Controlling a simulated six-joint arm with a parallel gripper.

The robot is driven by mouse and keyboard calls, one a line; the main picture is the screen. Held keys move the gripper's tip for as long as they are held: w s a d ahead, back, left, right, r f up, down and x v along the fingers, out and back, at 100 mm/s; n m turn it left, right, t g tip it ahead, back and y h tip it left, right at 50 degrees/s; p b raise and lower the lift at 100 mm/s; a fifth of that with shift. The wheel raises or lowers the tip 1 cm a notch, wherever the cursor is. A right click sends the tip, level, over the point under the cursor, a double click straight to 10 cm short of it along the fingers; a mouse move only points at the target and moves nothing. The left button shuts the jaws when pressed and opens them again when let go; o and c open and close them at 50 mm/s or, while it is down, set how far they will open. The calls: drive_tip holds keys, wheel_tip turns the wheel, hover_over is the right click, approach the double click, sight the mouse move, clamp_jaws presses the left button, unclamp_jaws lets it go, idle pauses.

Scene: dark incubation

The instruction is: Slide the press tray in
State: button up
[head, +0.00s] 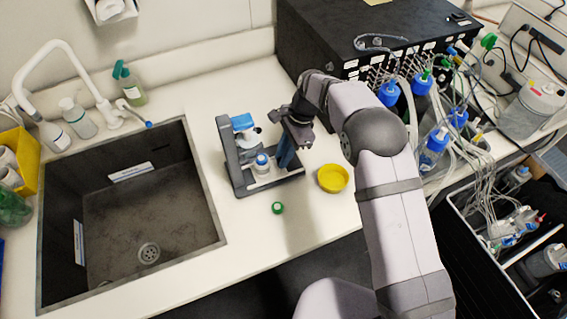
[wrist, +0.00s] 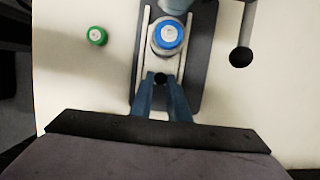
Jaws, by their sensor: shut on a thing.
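The press (head: 228,158) has a dark grey frame and stands on the bench right of the sink. Its pale press tray (wrist: 150,66) lies between rails on the dark base and carries a vial with a blue-and-white cap (wrist: 168,36). That vial also shows in the head view (head: 262,161). My gripper (wrist: 161,84) has its blue fingers shut on the dark knob (wrist: 161,78) at the tray's near end. In the head view my gripper (head: 287,158) is at the press's right side, and its fingertips are partly hidden.
A green cap (head: 278,208) and a yellow dish (head: 333,178) lie on the bench near the press. A dark rod with a ball end (wrist: 241,57) sticks out beside the press. The sink (head: 150,215) is at left, and blue-capped bottles (head: 389,92) stand at right.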

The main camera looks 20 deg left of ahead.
sight(270, 165)
drive_tip(key=shift+s+a, duration=1.1)
drive_tip(key=shift+a, duration=0.1)
drive_tip(key=o, duration=0.6)
drive_tip(key=shift+w+d+p, duration=0.5)
drive_tip(key=shift+w+d, duration=1.6)
drive_tip(key=shift+d, duration=0.1)
drive_tip(key=shift+r, duration=0.1)
drive_tip(key=shift+p+v, duration=1.6)
drive_tip(key=shift+v, duration=0.55)
